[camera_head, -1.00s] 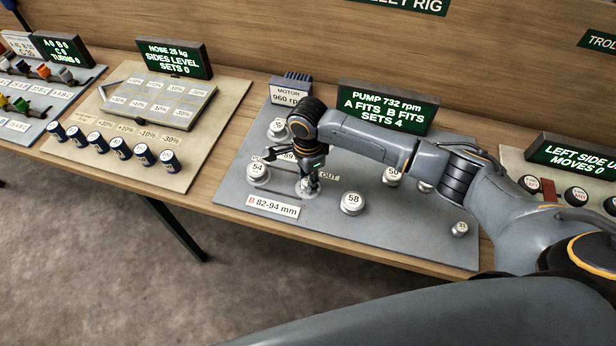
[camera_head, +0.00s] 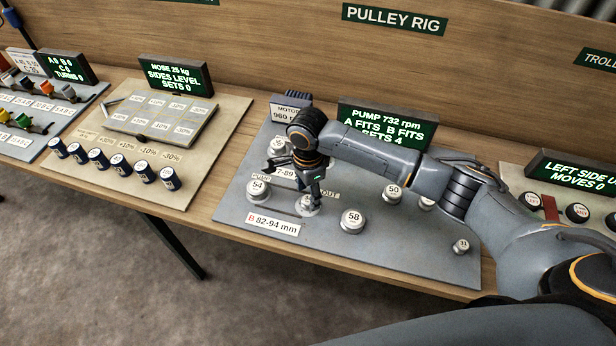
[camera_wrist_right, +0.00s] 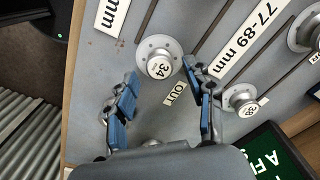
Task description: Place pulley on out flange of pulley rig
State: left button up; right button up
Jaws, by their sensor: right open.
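The pulley marked 34 (camera_wrist_right: 160,66) sits at the out flange (camera_wrist_right: 144,48) on the pulley rig board, beside the OUT label (camera_wrist_right: 176,93). In the head view, this pulley (camera_head: 307,207) is partly hidden behind my right gripper (camera_head: 315,203), which points down over it. In the right wrist view, the blue-padded fingers of the right gripper (camera_wrist_right: 165,95) are spread apart with nothing between their tips; the pulley is just beyond them. The view does not show clearly how fully it is seated. My left gripper is not in view.
Other pulleys stand on the board: 54 (camera_head: 258,190) left, 58 (camera_head: 352,221) right, 50 (camera_head: 392,194) behind, and a small one (camera_head: 461,246) at the right. The pump display (camera_head: 386,125) reads 732 rpm, A FITS, B FITS. The motor box (camera_head: 291,110) stands behind.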

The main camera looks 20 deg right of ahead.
aim_at(308, 200)
notch_tip(308, 200, up, 10)
jog(key=b, duration=0.1)
jog(key=shift+f, duration=0.1)
dwell(0.5)
